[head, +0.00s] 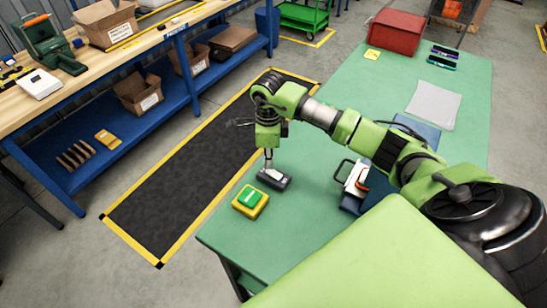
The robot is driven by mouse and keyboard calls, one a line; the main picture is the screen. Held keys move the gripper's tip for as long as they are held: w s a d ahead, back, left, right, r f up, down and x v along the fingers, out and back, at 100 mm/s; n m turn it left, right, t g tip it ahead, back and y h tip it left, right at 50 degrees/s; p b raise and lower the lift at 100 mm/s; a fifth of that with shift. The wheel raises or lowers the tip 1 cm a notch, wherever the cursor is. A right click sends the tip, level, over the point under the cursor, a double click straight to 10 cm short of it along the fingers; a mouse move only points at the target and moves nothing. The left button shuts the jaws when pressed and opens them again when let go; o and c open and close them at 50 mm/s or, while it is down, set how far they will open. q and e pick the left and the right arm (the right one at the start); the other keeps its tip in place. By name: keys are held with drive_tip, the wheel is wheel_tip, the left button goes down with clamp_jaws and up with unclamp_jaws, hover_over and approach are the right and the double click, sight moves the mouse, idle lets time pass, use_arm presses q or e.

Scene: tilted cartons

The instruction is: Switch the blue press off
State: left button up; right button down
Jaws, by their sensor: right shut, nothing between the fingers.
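My right gripper (268,164) points down, shut and empty, directly over a dark box with a pale rocker-like top (274,176) on the green table. Its fingertips are at or just above that pale top; I cannot tell whether they touch. A yellow box with a green button (250,200) sits just left of it, near the table's front left edge. My left gripper is not in view.
The green table (320,130) has free room behind my arm. Farther back are a red box (395,32), a yellow tag (372,54) and a pale sheet (434,105). A blue-framed workbench (110,65) with cartons stands left, past a dark floor mat (185,175).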

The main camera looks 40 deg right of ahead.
sight(269, 171)
drive_tip(key=shift+f+b, duration=0.95)
drive_tip(key=shift+f, duration=0.15)
idle(0.6)
drive_tip(key=shift+r+p, duration=2.1)
drive_tip(key=shift+r, duration=1.45)
drive_tip(key=shift+a+f, duration=0.1)
